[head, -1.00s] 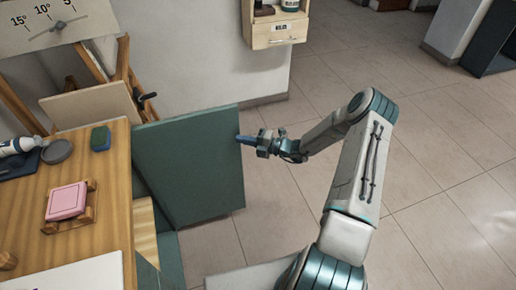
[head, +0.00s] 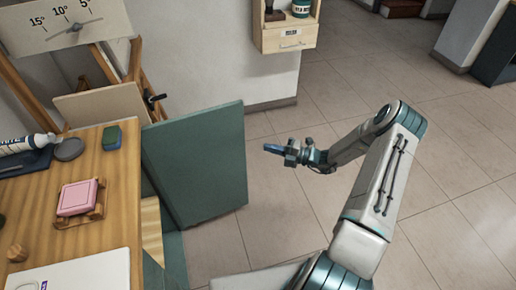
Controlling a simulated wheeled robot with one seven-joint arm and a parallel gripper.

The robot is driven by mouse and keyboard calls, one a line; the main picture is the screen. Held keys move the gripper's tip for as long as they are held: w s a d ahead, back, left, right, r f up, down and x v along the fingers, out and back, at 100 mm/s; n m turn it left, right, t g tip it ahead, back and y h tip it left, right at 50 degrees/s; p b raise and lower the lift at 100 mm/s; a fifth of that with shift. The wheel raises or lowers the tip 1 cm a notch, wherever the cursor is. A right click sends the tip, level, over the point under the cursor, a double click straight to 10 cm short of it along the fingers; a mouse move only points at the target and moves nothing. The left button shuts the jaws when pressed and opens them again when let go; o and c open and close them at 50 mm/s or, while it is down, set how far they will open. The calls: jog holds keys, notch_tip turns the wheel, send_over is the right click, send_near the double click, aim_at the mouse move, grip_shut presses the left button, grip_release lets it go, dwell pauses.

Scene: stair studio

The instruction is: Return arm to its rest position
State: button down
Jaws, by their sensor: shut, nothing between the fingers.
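My gripper (head: 274,149) is at the end of my arm, right of centre in the head view. It is shut and empty, with its blue fingers pointing left. It hangs over open tiled floor, a short way right of the green cabinet door (head: 196,165). A gap of floor shows between the fingertips and the door's right edge. The arm is bent, with its elbow up at the right.
The open door sticks out from the wooden desk (head: 109,237). The desk bears a pink block on a rack (head: 78,198), a sponge (head: 112,136) and a bottle (head: 22,143). A wall cabinet (head: 286,38) hangs at the back. Tiled floor (head: 450,200) is clear at the right.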

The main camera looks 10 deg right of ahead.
jog(key=shift+s+d, duration=0.15)
jog(key=shift+d, duration=1.75)
